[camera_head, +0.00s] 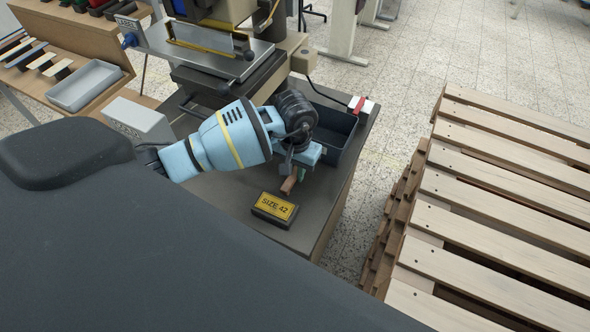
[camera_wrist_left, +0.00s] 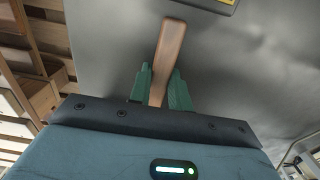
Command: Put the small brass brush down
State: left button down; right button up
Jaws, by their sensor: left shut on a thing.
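The small brass brush shows as a brown wooden handle (camera_wrist_left: 168,52) in the left wrist view, between the green fingers of my left gripper (camera_wrist_left: 164,85). My left gripper (camera_head: 296,177) is shut on it. In the head view the brown handle end (camera_head: 289,185) sticks out below the gripper, low over the dark tabletop (camera_head: 222,200). I cannot tell whether it touches the top. The brush's bristles are hidden. My right gripper does not show in either view.
A black block with a yellow "SIZE 42" label (camera_head: 275,207) lies just in front of the gripper. A dark open bin (camera_head: 338,135) stands behind it. The stamping press (camera_head: 225,60) is at the back. Wooden pallets (camera_head: 480,210) stand to the right, across a strip of floor.

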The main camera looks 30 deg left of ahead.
aim_at(295, 171)
pick_arm(q)
jog(key=shift+f, duration=0.3)
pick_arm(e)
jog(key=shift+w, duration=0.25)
pick_arm(q)
jog(key=shift+f, duration=0.15)
jog(key=c, duration=1.3)
grip_release()
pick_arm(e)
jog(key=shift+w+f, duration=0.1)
pick_arm(q)
jog(key=shift+r, duration=0.45)
notch_tip(295, 171, up, 12)
jog(key=shift+f, duration=0.2)
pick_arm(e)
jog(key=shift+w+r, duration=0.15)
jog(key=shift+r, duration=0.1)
